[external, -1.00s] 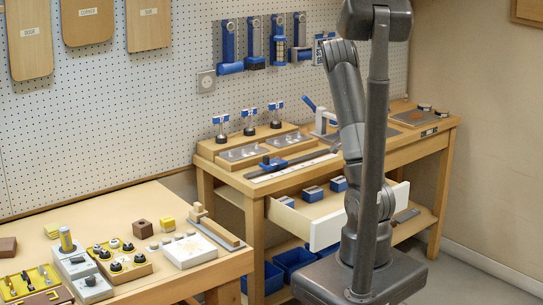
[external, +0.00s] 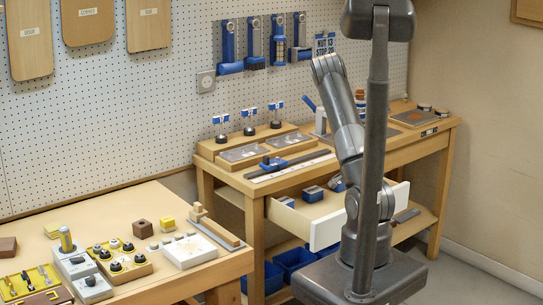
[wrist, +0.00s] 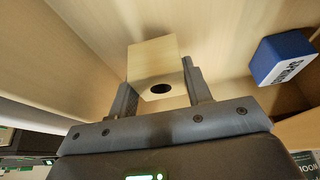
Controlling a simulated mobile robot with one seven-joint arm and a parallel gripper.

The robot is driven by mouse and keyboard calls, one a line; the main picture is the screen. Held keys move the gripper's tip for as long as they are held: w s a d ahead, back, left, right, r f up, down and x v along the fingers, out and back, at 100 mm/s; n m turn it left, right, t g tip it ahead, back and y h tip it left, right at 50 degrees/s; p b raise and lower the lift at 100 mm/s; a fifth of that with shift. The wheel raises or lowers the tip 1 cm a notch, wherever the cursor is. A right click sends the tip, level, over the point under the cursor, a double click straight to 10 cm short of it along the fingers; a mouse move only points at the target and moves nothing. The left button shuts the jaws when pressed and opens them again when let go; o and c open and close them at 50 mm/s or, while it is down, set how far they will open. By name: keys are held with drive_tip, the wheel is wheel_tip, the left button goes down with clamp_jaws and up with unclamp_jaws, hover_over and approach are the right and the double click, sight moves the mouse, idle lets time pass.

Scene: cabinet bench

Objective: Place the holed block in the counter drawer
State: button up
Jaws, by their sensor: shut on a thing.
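The holed block (wrist: 152,65) is pale wood with a dark round hole in the face near me. In the wrist view my gripper (wrist: 158,92) is shut on it, one finger on each side. Pale wooden drawer surfaces surround it; I cannot tell whether the block touches them. The counter drawer (external: 326,232) is pulled out below the right bench in the external view.
A blue block with a white lettered face (wrist: 284,58) lies right of the held block in the wrist view. Blue bins (external: 295,259) stand on the shelf below.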

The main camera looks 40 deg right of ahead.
drive_tip(key=shift+f, duration=0.85)
drive_tip(key=shift+f, duration=0.2)
drive_tip(key=o, duration=1)
drive_tip(key=shift+r, duration=0.1)
drive_tip(key=v, duration=1.2)
drive_tip(key=shift+a+r, duration=0.15)
